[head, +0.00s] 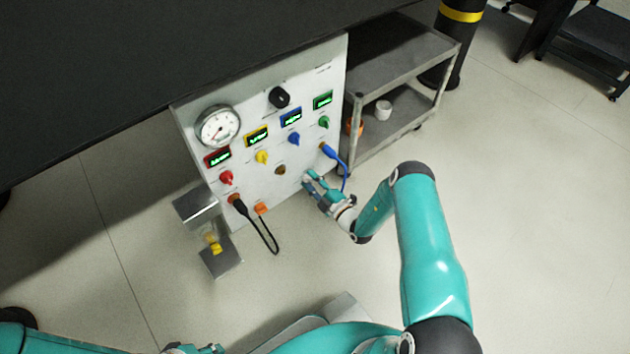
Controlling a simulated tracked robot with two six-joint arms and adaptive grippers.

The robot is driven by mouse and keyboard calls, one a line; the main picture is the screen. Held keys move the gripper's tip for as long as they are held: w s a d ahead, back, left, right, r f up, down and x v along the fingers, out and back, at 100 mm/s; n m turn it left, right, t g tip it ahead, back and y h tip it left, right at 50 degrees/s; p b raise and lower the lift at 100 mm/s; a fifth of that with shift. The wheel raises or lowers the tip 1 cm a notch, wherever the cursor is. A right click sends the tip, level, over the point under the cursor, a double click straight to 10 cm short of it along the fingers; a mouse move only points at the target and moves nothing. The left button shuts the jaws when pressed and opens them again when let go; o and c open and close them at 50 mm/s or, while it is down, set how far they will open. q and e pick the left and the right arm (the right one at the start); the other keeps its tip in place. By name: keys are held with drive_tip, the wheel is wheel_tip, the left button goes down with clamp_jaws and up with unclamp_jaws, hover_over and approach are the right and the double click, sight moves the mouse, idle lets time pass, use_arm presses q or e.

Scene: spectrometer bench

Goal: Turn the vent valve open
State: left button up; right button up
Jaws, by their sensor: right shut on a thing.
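The white instrument panel (250,183) stands under the dark bench top. My right gripper (309,179) is at the panel's lower right, with its fingers shut on a small part at the panel face, which seems to be the vent valve. The fingers hide most of that part, so I cannot tell how far it is turned. At the bottom edge, a piece of my left arm's end (195,349) shows, cut off by the frame; its fingers cannot be made out.
A blue cable (338,156) hangs just right of my right gripper, and a black cable (268,236) loops to its left. Red (226,178), yellow (262,157), blue (294,139) and green (323,122) knobs sit above. A grey cart (395,75) stands to the right.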

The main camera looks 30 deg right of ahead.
drive_tip(key=shift+s+d+f+m, duration=0.15)
drive_tip(key=shift+d+f+m, duration=0.05)
drive_tip(key=shift+m, duration=0.4)
drive_tip(key=o, duration=1)
drive_tip(key=shift+o, duration=0.8)
drive_tip(key=shift+a+r, duration=0.1)
drive_tip(key=s, duration=1.1)
drive_tip(key=shift+s+d, duration=0.4)
drive_tip(key=shift+d, duration=0.05)
